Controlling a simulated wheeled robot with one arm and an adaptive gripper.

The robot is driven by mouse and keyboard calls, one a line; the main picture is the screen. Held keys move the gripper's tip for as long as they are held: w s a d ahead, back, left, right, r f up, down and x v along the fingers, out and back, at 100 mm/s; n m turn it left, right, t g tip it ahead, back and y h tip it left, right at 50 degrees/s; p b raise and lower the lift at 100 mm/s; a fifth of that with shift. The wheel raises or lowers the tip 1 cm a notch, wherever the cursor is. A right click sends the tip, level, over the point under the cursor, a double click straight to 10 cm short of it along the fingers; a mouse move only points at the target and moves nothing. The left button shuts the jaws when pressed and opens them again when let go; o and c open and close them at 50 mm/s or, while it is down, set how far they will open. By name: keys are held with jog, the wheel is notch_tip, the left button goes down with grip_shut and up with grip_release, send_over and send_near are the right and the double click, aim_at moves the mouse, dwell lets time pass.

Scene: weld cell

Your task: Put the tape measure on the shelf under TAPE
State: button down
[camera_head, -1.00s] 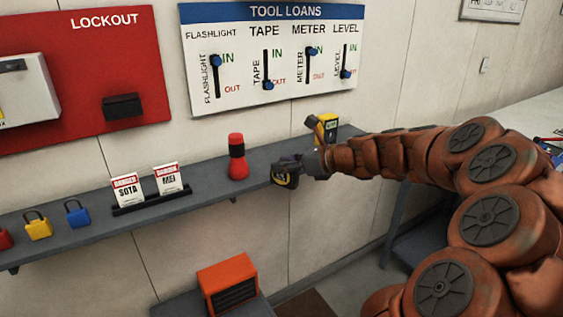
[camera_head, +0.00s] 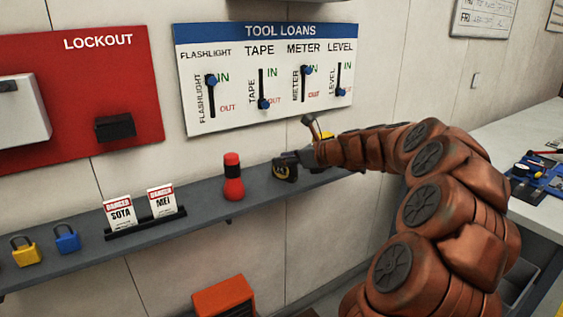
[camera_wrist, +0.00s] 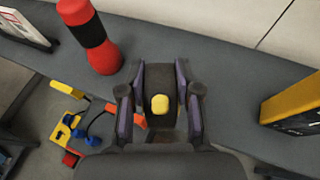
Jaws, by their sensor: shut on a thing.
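The tape measure (camera_head: 284,172), black with a yellow face, is held in my gripper (camera_head: 302,157) at the grey shelf (camera_head: 205,212), right of the red flashlight. In the wrist view the fingers of my gripper (camera_wrist: 160,98) close on both sides of the dark tape measure (camera_wrist: 160,72), whose yellow button faces the camera. It appears over the shelf top; I cannot tell whether it touches. The TAPE label (camera_head: 260,50) is on the TOOL LOANS board above, slightly left of the tape measure. The TAPE slider (camera_head: 263,104) is down at OUT.
The red flashlight (camera_head: 233,178) stands upright close to the left of my gripper. A yellow meter (camera_wrist: 292,105) stands on the shelf to the right, mostly hidden by my arm in the head view. Danger tags (camera_head: 140,210) and padlocks (camera_head: 67,238) are farther left.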

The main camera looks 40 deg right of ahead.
jog(key=w+d, duration=0.1)
jog(key=w, duration=0.2)
jog(key=w+d, duration=0.1)
jog(key=w, duration=0.1)
jog(key=shift+w+d+f+p, duration=0.2)
jog(key=shift+d+f+p, duration=0.1)
jog(key=shift+p, duration=0.05)
jog(key=shift+f, duration=1.65)
jog(key=shift+f, duration=0.2)
jog(key=c, duration=0.8)
grip_release()
